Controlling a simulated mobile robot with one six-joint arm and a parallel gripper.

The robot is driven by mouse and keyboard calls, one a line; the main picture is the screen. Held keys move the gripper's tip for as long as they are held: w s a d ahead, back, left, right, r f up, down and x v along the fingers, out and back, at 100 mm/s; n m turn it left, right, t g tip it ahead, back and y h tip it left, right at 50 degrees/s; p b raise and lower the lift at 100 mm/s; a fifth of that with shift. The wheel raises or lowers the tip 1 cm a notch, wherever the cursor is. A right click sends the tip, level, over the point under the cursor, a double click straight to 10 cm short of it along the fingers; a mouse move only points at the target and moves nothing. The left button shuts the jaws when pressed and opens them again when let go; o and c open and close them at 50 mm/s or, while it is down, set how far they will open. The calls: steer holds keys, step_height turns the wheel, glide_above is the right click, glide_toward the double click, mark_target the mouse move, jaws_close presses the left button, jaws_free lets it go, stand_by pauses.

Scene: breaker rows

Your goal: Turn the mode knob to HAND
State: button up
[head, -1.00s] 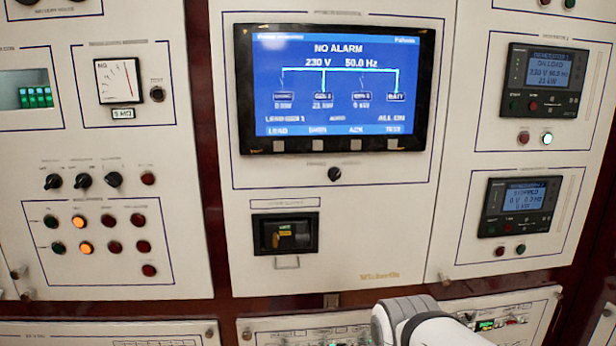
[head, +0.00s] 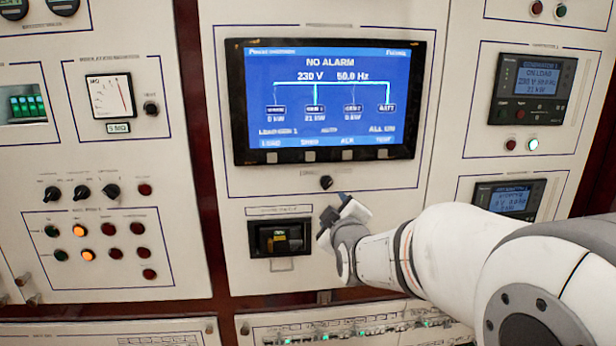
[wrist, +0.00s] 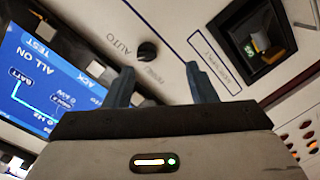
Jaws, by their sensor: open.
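The mode knob (head: 326,182) is a small black knob on the white panel, just below the large blue screen. In the wrist view the knob (wrist: 147,51) shows beyond my fingertips, between their lines, with the word AUTO beside it. Another label near it is too blurred to read. My gripper (head: 334,212) is just below and right of the knob in the head view. In the wrist view my gripper (wrist: 159,76) has its two fingers apart, with nothing between them, and it appears short of the knob.
The blue screen (head: 320,95) sits above the knob, with several buttons along its lower edge. A recessed black window (head: 281,238) lies below left. Several other knobs (head: 82,192) and lamps are on the left panel. Generator controllers (head: 532,88) are at the right.

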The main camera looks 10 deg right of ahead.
mark_target(327, 185)
steer(key=shift+n+t, duration=0.4)
steer(key=shift+t, duration=0.1)
steer(key=shift+w+r+p, duration=0.3)
steer(key=shift+w+p, duration=0.2)
steer(key=shift+w, duration=0.95)
steer(key=shift+w+r+p, duration=0.35)
steer(key=shift+w+p, duration=0.2)
steer(key=shift+w, duration=0.9)
steer(key=shift+w+r+p, duration=0.3)
steer(key=shift+w+p, duration=0.2)
steer(key=shift+w, duration=0.95)
steer(key=c, duration=1)
steer(key=shift+o, duration=0.2)
